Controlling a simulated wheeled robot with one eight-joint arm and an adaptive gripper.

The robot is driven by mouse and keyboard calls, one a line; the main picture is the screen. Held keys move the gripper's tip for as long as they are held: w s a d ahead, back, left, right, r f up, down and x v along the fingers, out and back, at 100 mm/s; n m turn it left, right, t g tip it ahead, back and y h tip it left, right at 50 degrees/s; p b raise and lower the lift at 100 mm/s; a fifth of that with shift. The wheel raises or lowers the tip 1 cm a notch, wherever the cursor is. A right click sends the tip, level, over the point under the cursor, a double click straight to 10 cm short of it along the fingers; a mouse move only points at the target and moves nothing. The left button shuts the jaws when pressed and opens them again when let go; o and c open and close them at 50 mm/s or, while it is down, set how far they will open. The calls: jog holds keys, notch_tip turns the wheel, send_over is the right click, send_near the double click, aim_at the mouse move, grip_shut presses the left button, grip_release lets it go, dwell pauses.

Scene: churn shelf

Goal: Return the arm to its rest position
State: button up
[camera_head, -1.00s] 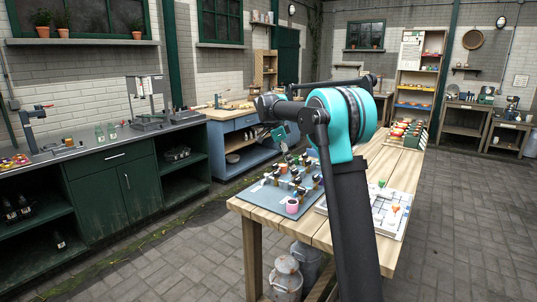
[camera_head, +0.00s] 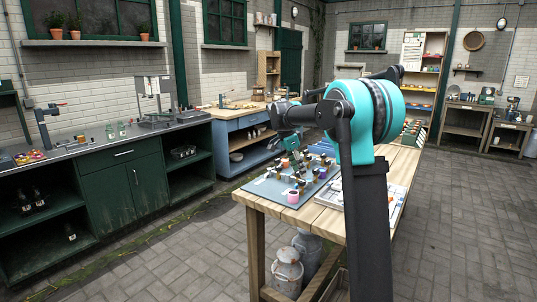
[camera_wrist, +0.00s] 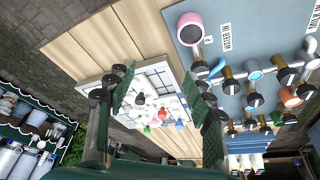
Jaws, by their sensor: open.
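My gripper (camera_wrist: 160,100) shows in the wrist view with its two fingers spread apart and nothing between them. Beyond the fingers, a white tray (camera_wrist: 155,77) with small red, green and white pieces lies on the wooden table. In the head view my gripper (camera_head: 293,150) is small and dark, partly hidden by my arm, above the grey board with fittings. My arm rises from the bottom of the head view and bends left at a large teal joint.
The wooden table (camera_head: 328,220) carries the grey board (camera_head: 266,189) with taps and a pink cup (camera_head: 293,197). Metal milk cans (camera_head: 287,270) stand beneath. A green counter (camera_head: 128,190) and a blue workbench (camera_head: 243,130) line the left. The paved floor at right is clear.

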jog(key=s+d+f+n+t+y, duration=0.1)
jog(key=s+d+f+n, duration=0.1)
jog(key=s+f+n, duration=0.2)
jog(key=s+d+f+n+t+y, duration=0.1)
jog(key=s+d+f+n, duration=0.2)
jog(key=s+f, duration=0.7)
jog(key=s+d+f+n+t+y, duration=0.1)
jog(key=s+f+n, duration=0.6)
jog(key=s, duration=1.6)
jog(key=shift+d+y, duration=0.4)
jog(key=shift+d, duration=0.3)
jog(key=shift+r, duration=0.1)
